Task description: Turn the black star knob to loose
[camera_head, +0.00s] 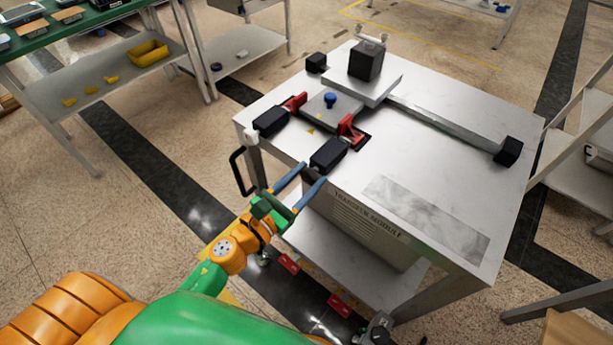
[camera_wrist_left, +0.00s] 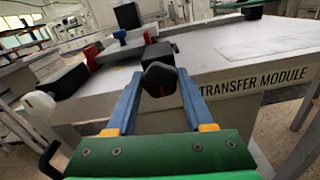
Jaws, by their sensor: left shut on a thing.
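The black star knob (camera_wrist_left: 158,80) is on the front edge of the transfer module table (camera_wrist_left: 225,60). It sits between the tips of my left gripper (camera_wrist_left: 158,88) in the left wrist view, and the gripper is shut on it. In the head view my left gripper (camera_head: 311,176) reaches the table's front left edge with its two blue fingers. I cannot read the knob's turn angle. My right gripper is not in view.
On the table, red clamps (camera_head: 350,130) with black handles (camera_head: 330,154) flank a grey plate bearing a blue knob (camera_head: 330,99). A black block (camera_head: 367,60) stands behind. A black loop handle (camera_head: 238,172) hangs at the left side.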

